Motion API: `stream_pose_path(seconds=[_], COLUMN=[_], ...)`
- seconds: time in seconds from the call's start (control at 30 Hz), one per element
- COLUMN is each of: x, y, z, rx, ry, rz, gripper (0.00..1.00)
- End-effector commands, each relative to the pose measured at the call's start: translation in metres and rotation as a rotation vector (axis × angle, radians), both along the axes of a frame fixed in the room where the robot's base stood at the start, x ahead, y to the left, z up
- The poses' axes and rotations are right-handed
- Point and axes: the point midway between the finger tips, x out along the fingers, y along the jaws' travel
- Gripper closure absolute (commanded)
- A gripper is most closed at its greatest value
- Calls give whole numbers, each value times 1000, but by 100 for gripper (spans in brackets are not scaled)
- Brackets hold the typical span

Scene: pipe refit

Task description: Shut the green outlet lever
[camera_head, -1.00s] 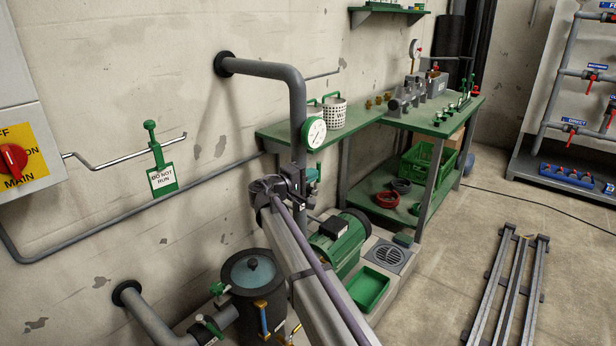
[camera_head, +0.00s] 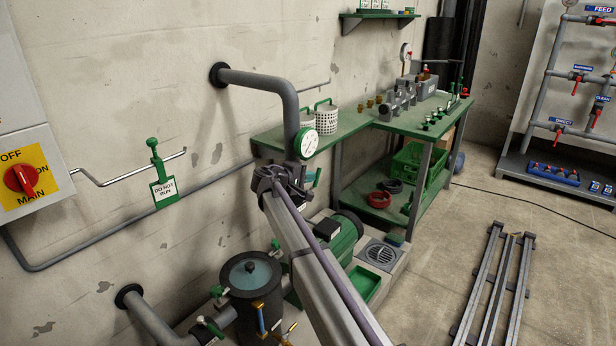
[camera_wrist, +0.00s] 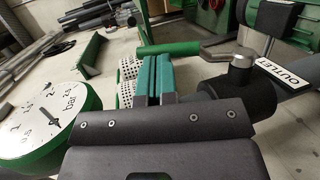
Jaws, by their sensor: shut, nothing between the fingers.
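The green outlet lever (camera_wrist: 170,48) shows in the wrist view as a green grip on a grey metal arm. It reaches left from the dark outlet valve (camera_wrist: 240,78), which carries an "OUTLET" tag (camera_wrist: 281,74). My gripper (camera_wrist: 152,68) is shut and empty. Its teal fingers point at the grip, with the tips just before it; I cannot tell whether they touch. In the head view my wrist (camera_head: 282,182) is beside the grey pipe below the gauge and hides most of the valve area.
A round pressure gauge (camera_wrist: 45,118) is close on the left in the wrist view; it also shows in the head view (camera_head: 306,143). The grey pipe (camera_head: 290,108) rises beside my wrist. A green pump motor (camera_head: 338,240) stands below. A green bench (camera_head: 350,125) is behind.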

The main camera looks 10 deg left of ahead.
Motion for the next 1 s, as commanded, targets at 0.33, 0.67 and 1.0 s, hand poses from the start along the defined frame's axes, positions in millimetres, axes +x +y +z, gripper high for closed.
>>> stream_pose_path(seconds=[0.33,0.67,1.0], x=[-49,-82,-84], y=[37,66,67], z=[38,53,52], rx=[1,0,1], ry=[0,0,-1], rz=[-3,-5,-4], gripper=[100,100,100])
